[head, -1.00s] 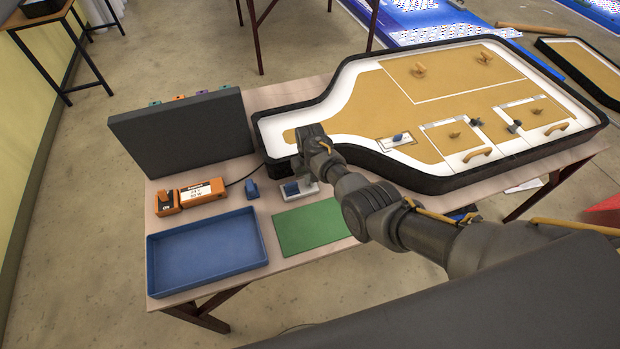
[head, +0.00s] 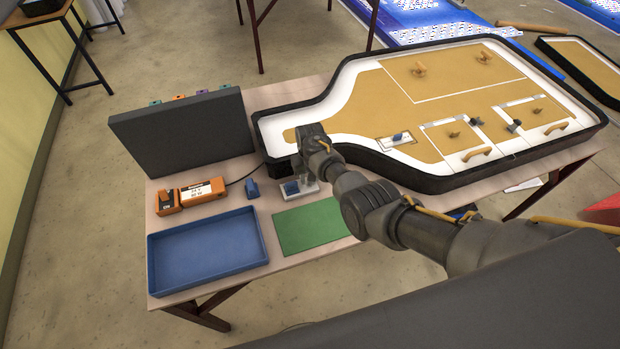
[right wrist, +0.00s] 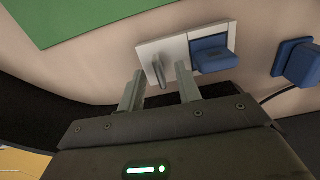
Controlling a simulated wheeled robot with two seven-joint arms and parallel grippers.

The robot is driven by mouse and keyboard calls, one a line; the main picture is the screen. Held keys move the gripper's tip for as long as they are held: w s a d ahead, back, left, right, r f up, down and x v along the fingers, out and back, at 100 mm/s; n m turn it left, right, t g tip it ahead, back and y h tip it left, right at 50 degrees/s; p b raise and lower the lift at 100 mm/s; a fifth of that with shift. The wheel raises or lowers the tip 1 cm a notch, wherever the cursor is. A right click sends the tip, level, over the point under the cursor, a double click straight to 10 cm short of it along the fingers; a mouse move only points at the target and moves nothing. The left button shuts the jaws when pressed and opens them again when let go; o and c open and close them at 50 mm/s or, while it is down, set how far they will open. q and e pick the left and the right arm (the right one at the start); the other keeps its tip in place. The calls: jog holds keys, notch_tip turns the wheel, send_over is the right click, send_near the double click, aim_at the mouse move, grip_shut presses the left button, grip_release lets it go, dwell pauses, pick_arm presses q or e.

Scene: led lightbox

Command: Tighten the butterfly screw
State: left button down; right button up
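The butterfly screw (right wrist: 160,72) is a small grey wing standing up from a white plate (right wrist: 178,47) in the right wrist view. The plate also carries a blue block (right wrist: 212,53). My right gripper (right wrist: 159,74) is open, with one finger on each side of the screw; a gap shows between the screw and each finger. In the head view the plate (head: 287,193) lies on the table below my right gripper (head: 306,182), which hides the screw there. My left gripper is not in view.
A green mat (head: 310,227) and a blue tray (head: 207,285) lie nearby. Orange devices (head: 203,192) and a small blue piece (head: 252,189) are left of the plate. A grey panel (head: 180,130) and a big black-rimmed board (head: 440,183) stand behind.

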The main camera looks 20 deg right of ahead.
notch_tip(320, 180, up, 4)
jog(key=p, duration=0.3)
jog(key=shift+f, duration=0.2)
jog(key=shift+r+p, duration=0.55)
jog(key=shift+r, duration=0.6)
jog(key=shift+s+f, duration=0.1)
